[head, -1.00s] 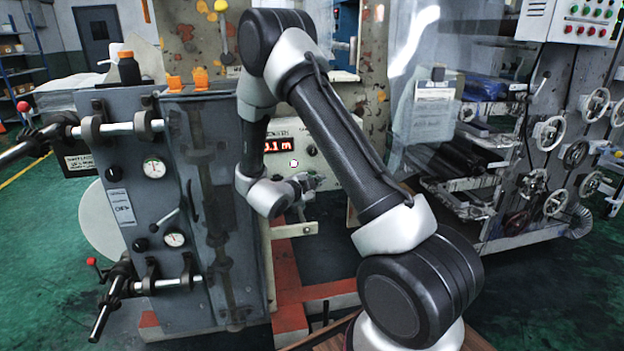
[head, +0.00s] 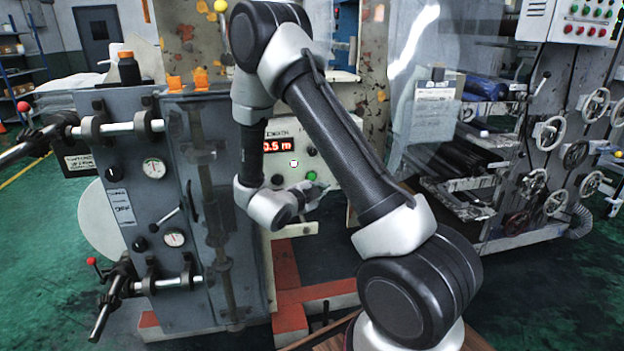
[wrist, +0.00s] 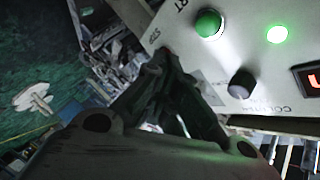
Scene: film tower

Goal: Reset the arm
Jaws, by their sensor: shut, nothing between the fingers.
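My arm rises from the lower right of the head view and bends down in front of the control panel. My gripper (head: 312,194) is small there, low in front of the panel's lower part. In the wrist view my gripper (wrist: 180,75) has its dark fingers together with nothing between them, beside the panel face. The cream control panel (head: 328,167) carries a red display (head: 277,145) reading 0.5 m. A green button (wrist: 208,23), a lit green lamp (wrist: 277,34) and a dark knob (wrist: 241,84) show on it in the wrist view. The fingertips look apart from the button.
A grey machine block (head: 150,200) with gauges, rollers and levers stands close on the left. A rack of dark rolls (head: 465,160) and a machine side with several handwheels (head: 575,155) stand on the right. Green floor (head: 520,300) is open at the lower right.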

